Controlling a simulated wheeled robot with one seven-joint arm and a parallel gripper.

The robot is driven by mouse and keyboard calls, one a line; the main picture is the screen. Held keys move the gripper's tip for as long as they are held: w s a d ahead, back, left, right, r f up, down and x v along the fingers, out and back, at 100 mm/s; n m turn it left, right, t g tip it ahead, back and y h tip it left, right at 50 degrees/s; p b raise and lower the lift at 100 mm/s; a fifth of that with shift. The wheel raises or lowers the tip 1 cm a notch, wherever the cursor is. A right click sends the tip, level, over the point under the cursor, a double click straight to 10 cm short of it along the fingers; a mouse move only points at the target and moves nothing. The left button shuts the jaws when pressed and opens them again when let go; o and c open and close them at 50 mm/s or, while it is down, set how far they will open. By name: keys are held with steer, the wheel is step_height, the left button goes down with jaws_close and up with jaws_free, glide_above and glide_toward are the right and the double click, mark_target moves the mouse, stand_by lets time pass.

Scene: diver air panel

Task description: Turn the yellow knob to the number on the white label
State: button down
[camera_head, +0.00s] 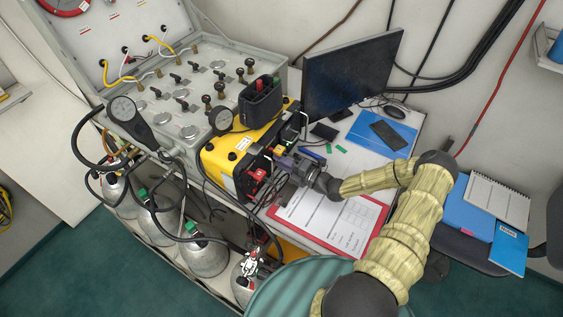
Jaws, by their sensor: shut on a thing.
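The yellow and black unit (228,150) stands on the desk beside the grey panel case. A small yellow part, seemingly the yellow knob (279,150), shows on its front face, partly covered by my gripper. My gripper (282,160) is up against that face, and its jaws are shut on the knob as far as I can tell. The fingertips are small and partly hidden. A small white label (241,144) is on the unit's yellow top; its print is too small to read. The knob's pointer and scale cannot be made out.
A red part (258,175) sits on the same face, left of my gripper. A red clipboard (376,236) lies below my arm. A monitor (350,75) stands behind.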

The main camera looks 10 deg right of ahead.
steer(key=shift+m, duration=1.1)
steer(key=c, duration=1.3)
jaws_free()
steer(key=shift+o, duration=0.2)
steer(key=b+v, duration=0.5)
steer(key=v, duration=1.1)
steer(key=shift+s+d+f, duration=0.15)
steer(key=shift+s+d, duration=0.35)
steer(key=shift+s, duration=0.05)
